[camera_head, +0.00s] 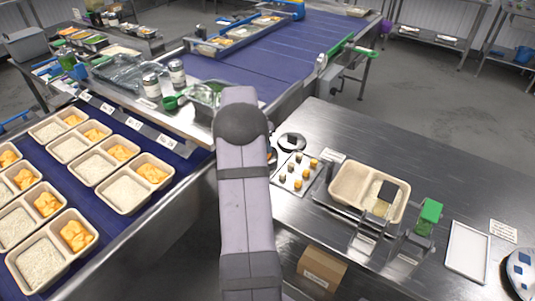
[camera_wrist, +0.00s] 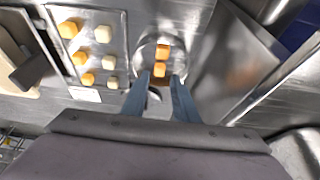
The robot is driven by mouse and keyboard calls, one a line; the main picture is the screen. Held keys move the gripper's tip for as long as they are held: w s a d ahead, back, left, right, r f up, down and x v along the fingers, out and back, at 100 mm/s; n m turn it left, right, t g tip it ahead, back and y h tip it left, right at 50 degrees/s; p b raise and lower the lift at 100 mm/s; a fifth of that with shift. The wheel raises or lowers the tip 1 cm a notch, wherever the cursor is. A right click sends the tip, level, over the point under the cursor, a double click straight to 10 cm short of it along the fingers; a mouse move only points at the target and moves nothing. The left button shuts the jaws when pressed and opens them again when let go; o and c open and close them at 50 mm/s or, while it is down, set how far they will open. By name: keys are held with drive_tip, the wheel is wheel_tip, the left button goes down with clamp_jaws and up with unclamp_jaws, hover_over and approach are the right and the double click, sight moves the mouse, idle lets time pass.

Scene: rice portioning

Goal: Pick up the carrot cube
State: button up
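Two orange carrot cubes, a farther one (camera_wrist: 163,52) and a nearer one (camera_wrist: 159,70), sit on a round metal dish (camera_wrist: 146,50) in the wrist view. My gripper (camera_wrist: 158,82) is open, with its two blue-grey fingers apart and pointing at the dish. The nearer cube appears in the gap just beyond the fingertips; I cannot tell the height between them. More orange cubes (camera_wrist: 68,29) and pale cubes (camera_wrist: 103,33) lie on a metal tray (camera_wrist: 119,58) to the left. In the head view the tray (camera_head: 284,184) shows right of my arm, which hides the gripper.
A two-compartment container (camera_head: 337,190) holding a dark block stands right of the tray, near a green-topped device (camera_head: 429,212) and a white tray (camera_head: 467,250). A blue conveyor (camera_head: 130,225) with filled containers runs at left. A metal wall (camera_wrist: 232,60) stands right of the dish.

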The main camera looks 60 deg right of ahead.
drive_tip(key=shift+p+x, duration=1.4)
drive_tip(key=shift+x, duration=1.15)
drive_tip(key=shift+d, duration=0.1)
clamp_jaws()
